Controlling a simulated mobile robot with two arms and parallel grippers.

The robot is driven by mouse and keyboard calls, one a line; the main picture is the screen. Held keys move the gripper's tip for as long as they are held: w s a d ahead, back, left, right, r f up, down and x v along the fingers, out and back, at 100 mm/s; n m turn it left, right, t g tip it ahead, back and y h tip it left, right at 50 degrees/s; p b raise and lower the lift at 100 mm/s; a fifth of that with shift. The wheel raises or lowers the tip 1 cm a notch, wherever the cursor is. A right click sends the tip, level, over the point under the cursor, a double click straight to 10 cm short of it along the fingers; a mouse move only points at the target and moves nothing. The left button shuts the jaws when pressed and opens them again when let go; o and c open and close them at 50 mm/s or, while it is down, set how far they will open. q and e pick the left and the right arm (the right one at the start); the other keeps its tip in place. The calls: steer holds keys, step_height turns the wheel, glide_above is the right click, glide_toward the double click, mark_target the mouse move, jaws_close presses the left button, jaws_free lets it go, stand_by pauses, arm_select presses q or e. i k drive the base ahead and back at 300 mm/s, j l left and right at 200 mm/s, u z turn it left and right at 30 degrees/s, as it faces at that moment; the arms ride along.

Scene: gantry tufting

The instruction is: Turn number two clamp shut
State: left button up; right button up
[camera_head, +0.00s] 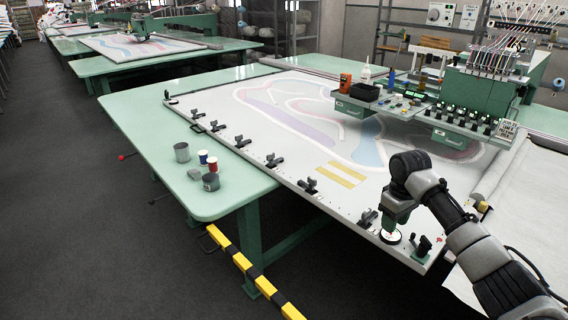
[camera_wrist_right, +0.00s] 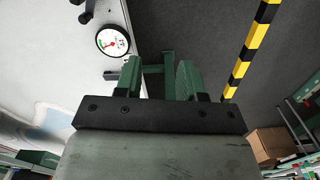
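Several black toggle clamps line the near edge of the white frame table. The corner clamp (camera_head: 421,247) has its handle standing up. The clamp beside it (camera_head: 367,218) sits just left of my right gripper. Another clamp (camera_head: 308,184) follows farther left. Numbers are too small to read, so I cannot tell which is number two. My right gripper (camera_head: 391,220) is over the frame corner beside a round dial (camera_head: 390,237). In the right wrist view my right gripper (camera_wrist_right: 160,72) has its green fingers apart, with nothing between them. My left gripper is out of view.
A dial (camera_wrist_right: 113,40) is close to the fingers in the wrist view. A tufting head (camera_head: 480,90) stands at the back right. Thread spools (camera_head: 203,158) and cups sit on the green table at left.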

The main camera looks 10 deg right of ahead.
mark_target(314, 182)
steer(key=i+l+u, duration=0.15)
steer(key=i+u, duration=0.25)
steer(key=i, duration=0.5)
